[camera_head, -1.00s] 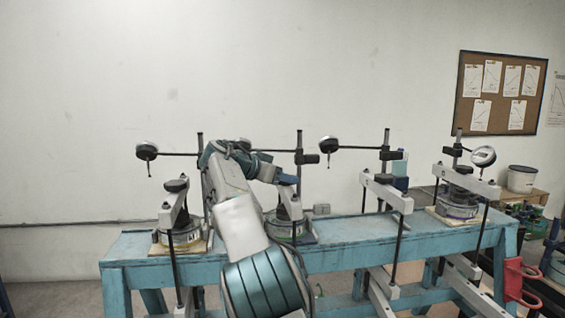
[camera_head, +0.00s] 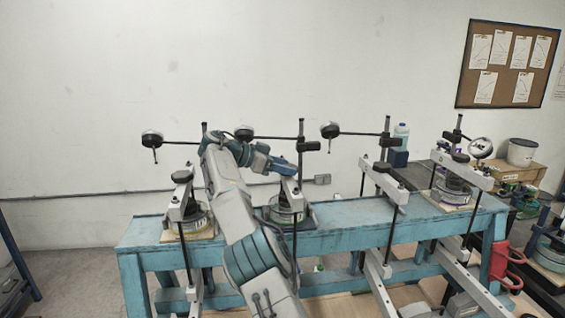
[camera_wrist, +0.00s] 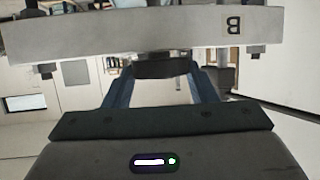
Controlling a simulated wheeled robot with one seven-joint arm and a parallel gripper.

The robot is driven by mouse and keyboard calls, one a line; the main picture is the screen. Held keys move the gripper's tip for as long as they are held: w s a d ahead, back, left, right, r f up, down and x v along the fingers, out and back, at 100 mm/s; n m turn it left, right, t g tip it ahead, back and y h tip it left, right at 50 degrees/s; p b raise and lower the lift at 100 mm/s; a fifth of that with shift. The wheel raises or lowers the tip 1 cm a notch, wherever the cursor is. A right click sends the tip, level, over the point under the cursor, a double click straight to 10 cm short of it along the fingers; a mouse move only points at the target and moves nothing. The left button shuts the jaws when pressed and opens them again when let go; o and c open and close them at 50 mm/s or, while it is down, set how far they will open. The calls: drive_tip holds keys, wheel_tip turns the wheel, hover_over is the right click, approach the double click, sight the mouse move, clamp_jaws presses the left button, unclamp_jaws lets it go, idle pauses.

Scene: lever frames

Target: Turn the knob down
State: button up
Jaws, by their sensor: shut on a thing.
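The knob (camera_wrist: 166,66) is dark and round and sits against the underside, as pictured, of a pale bar marked B (camera_wrist: 120,38) in the wrist view. My gripper (camera_wrist: 158,80) has its two blue fingers on either side of the knob and is shut on it. In the head view my gripper (camera_head: 288,170) is at the top of the second lever frame (camera_head: 291,196) from the left. The knob is hidden behind the fingers there.
Other lever frames stand on the blue bench (camera_head: 345,236), one left of my arm (camera_head: 185,210) and others to the right (camera_head: 385,180). Dial gauges (camera_head: 330,131) hang on rods above. Red handles (camera_head: 506,262) show at the bench's right end.

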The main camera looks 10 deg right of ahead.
drive_tip(key=shift+f, duration=0.25)
drive_tip(key=o, duration=1)
drive_tip(key=shift+c, duration=0.2)
drive_tip(key=shift+r, duration=0.15)
drive_tip(key=shift+b, duration=0.65)
